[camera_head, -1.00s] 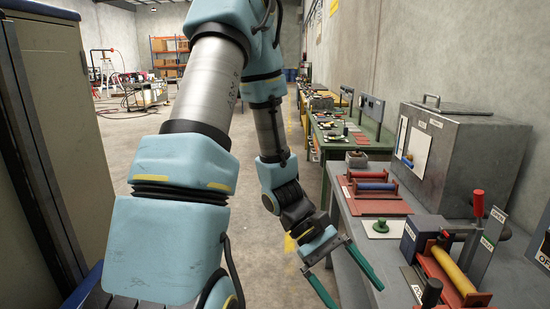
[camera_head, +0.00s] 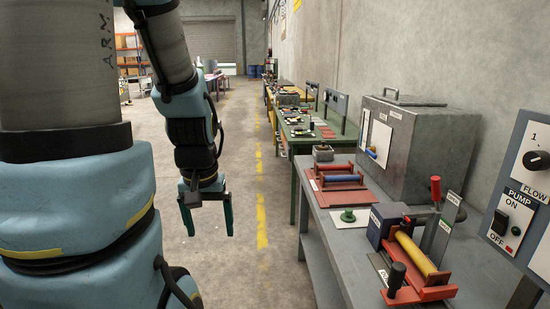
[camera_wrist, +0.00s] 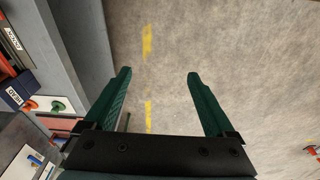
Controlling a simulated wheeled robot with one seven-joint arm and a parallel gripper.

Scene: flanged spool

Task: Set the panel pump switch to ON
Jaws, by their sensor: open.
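Which way the rocker is tipped is too small to tell. My gripper (camera_head: 207,229) is open and empty, with its green fingers pointing down over the floor, left of the bench and far from the panel. In the wrist view its two fingers (camera_wrist: 158,73) stand wide apart with only floor between them.
A grey bench (camera_head: 345,262) runs along the right. It carries a yellow spool (camera_head: 418,250) in a red cradle, a blue spool (camera_head: 342,180), a green knob (camera_head: 348,216) and a large metal box (camera_head: 424,145).

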